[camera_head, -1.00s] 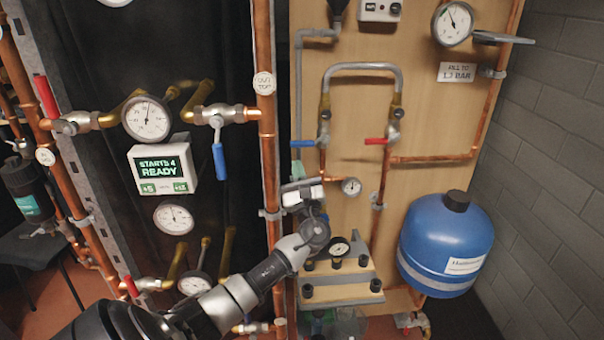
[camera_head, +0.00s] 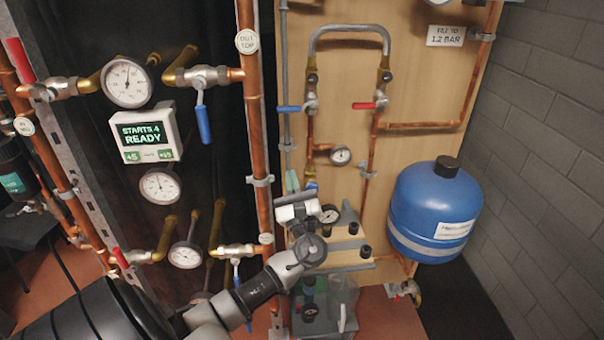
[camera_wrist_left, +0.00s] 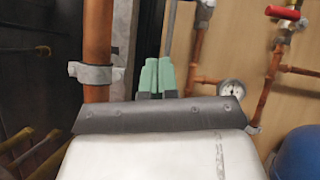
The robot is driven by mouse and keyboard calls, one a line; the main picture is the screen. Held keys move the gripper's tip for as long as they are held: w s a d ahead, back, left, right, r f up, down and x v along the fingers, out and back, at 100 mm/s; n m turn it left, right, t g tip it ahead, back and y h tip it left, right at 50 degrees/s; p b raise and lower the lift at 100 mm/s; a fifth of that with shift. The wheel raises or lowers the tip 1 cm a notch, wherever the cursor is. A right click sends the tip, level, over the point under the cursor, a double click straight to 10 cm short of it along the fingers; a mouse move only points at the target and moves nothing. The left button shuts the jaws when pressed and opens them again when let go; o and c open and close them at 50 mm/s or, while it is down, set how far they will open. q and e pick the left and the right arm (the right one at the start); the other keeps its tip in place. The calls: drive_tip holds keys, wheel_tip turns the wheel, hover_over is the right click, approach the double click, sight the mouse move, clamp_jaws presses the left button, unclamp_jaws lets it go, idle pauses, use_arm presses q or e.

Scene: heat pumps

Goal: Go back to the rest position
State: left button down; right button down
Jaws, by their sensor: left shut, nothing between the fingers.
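My left gripper (camera_head: 292,182) is in front of the wooden board, just right of the tall copper pipe (camera_head: 252,120). Its arm comes up from the bottom left. In the left wrist view its green fingertips (camera_wrist_left: 157,76) are side by side, with nothing visible between them. They point at the board, right of the copper pipe (camera_wrist_left: 97,45). I cannot tell how far they are from it. A blue-handled valve (camera_head: 290,108) is above the gripper. My right gripper is not in view.
A blue tank (camera_head: 425,205) hangs at the right. A small gauge (camera_head: 340,155) and a stepped shelf with black knobs (camera_head: 345,245) are near the gripper. Floor shows at the bottom right.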

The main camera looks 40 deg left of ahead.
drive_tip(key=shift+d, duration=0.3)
